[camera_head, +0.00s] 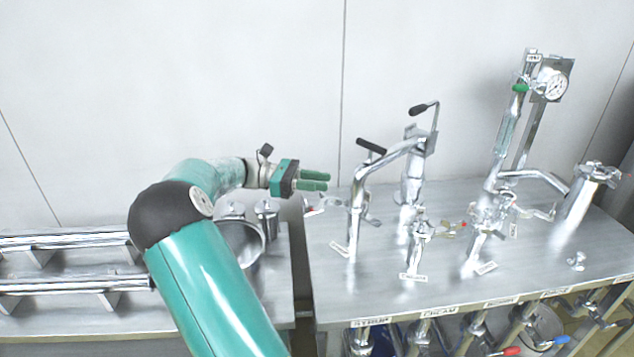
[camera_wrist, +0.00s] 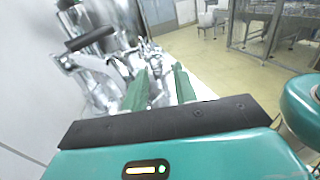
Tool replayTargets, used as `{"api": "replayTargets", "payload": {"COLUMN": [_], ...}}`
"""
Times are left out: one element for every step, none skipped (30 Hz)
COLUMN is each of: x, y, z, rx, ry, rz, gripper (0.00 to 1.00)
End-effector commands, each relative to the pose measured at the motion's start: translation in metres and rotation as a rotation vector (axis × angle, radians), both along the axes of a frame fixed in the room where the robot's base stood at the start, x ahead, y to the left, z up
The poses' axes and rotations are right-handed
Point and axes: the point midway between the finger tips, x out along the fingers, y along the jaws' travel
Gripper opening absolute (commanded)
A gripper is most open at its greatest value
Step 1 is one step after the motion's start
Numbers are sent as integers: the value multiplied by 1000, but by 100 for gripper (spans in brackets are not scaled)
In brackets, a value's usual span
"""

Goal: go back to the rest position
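My gripper (camera_head: 327,180) is held up in the middle of the head view, to the left of the pipework and above the gap between two metal benches. Its two green fingers point right and stand apart with nothing between them. In the wrist view the fingers (camera_wrist: 161,80) also show a clear gap. My teal arm comes up from the bottom of the head view and bends right at a black joint.
The right bench (camera_head: 385,300) bears upright pipes, valves with black handles (camera_head: 371,146) and a pressure gauge (camera_head: 553,85). The left bench (camera_head: 90,322) bears metal rails and a shiny round vessel (camera_head: 243,243). A plain wall (camera_head: 200,80) stands behind.

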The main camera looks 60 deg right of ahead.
Motion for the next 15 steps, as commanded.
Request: {"api": "replayTargets", "payload": {"x": [-2,-3,-4,-4,-5,-5,-5,-5,-5,-5,-5,-5,-4,-4,-4], "y": [4,5,7,7,7,8,8,8,8,7,7,7,7,7,7], "z": [2,2,3,3,3,3,3,3,3,3,3,3,3,3,3], "rx": [1,1,1,1,1,1,1,1,1,1,1,1,1,1,1], "ry": [-1,-1,0,0,0,1,1,1,1,1,1,1,1,1,0], "rz": [1,1,1,1,1,0,0,0,0,0,0,1,1,1,1], "gripper": [28,28,28,28,28,28,28,28,28,28,28,28,28,28,28]}}
